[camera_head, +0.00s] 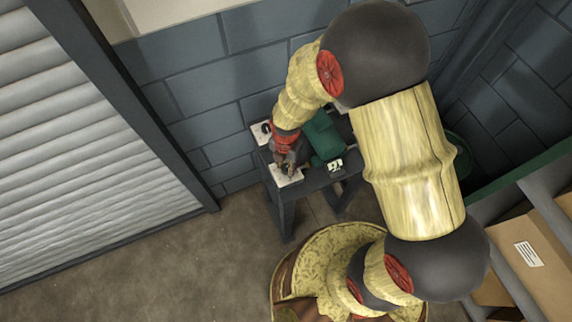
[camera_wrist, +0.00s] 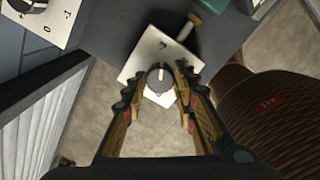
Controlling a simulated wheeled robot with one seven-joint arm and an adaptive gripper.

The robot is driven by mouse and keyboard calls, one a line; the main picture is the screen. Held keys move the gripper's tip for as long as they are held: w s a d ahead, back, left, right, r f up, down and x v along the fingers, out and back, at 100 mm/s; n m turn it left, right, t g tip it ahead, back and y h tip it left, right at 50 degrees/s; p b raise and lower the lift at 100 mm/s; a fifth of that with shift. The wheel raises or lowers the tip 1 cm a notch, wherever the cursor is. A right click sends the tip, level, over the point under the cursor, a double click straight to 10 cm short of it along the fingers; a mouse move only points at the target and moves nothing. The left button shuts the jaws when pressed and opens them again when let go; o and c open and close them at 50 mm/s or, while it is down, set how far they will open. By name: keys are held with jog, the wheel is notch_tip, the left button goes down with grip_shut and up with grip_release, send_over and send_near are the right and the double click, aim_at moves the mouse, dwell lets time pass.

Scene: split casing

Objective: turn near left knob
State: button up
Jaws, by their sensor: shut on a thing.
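The near left knob (camera_wrist: 159,80) is a dark round knob with a light pointer line, on a white square plate (camera_wrist: 146,50) at the edge of the dark table. My gripper (camera_wrist: 160,73) has its two fingers on either side of this knob and is shut on it. In the head view my gripper (camera_head: 289,165) reaches down to the same white plate (camera_head: 287,178) at the table's near left corner; the knob there is mostly hidden by the fingers.
Another knob on a white marked plate (camera_wrist: 55,30) is at the upper left of the wrist view. A tool with an orange handle (camera_wrist: 187,30) lies by the near plate.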

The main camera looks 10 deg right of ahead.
aim_at(286, 167)
jog(key=shift+n, duration=0.3)
dwell(0.4)
jog(key=o, duration=1)
jog(key=shift+o, duration=0.8)
jog(key=shift+r, duration=0.1)
notch_tip(286, 167, up, 12)
